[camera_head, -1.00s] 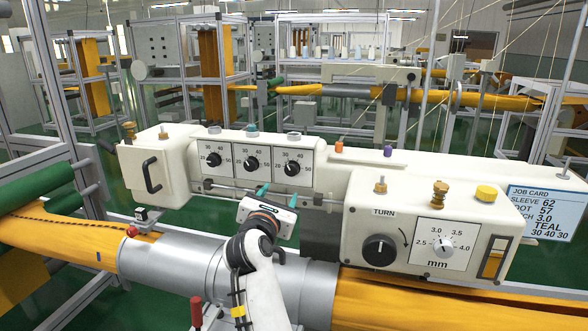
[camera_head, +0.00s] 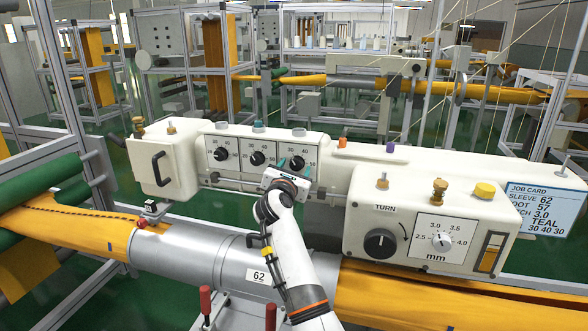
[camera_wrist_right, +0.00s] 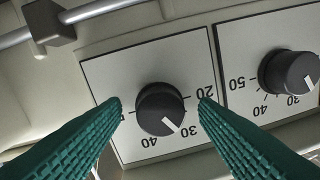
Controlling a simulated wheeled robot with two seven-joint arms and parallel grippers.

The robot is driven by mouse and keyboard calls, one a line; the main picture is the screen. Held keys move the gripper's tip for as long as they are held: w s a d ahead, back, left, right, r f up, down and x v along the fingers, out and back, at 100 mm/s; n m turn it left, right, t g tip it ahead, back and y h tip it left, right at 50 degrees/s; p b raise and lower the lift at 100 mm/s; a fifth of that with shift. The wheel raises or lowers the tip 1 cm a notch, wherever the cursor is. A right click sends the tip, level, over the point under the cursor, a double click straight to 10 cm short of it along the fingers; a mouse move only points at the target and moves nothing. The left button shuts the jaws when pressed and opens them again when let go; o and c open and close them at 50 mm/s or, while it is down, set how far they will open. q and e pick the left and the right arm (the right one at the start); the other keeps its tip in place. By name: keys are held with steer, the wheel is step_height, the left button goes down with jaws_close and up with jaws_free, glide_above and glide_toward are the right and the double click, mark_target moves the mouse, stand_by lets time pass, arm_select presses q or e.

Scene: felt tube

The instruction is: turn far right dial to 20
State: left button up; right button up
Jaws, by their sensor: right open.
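The far right dial (camera_head: 297,163) of the row of three is a black knob on a white scale plate, partly covered by my right gripper in the head view. The right wrist view shows this dial (camera_wrist_right: 160,108) upside down. Its white pointer lies between 30 and 40, nearer 30. My right gripper (camera_head: 292,166) is open, its teal fingers (camera_wrist_right: 160,105) on either side of the knob. I see a gap on each side; whether the tips reach knob depth is unclear. My left gripper is not in view.
The middle dial (camera_head: 257,158) and left dial (camera_head: 221,153) sit close beside it. A rail (camera_head: 235,184) runs below the dials. The large TURN knob (camera_head: 380,244) and mm dial (camera_head: 442,241) are on the box at right. A job card (camera_head: 545,208) hangs farther right.

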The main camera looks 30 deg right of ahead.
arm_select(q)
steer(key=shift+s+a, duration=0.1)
arm_select(e)
steer(key=shift+c, duration=0.7)
steer(key=c, duration=0.8)
steer(key=shift+r+n+p, duration=0.2)
steer(key=shift+n+p, duration=0.3)
steer(key=shift+p, duration=0.4)
steer(key=shift+c, duration=0.2)
steer(key=n+p, duration=0.7)
steer(key=p, duration=0.2)
steer(key=shift+r+g, duration=0.15)
steer(key=shift+g, duration=0.15)
arm_select(q)
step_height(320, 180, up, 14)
steer(key=p, duration=0.3)
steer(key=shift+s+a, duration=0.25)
arm_select(e)
steer(key=shift+f+n, duration=0.25)
steer(key=shift+n, duration=1.55)
steer(key=o, duration=1)
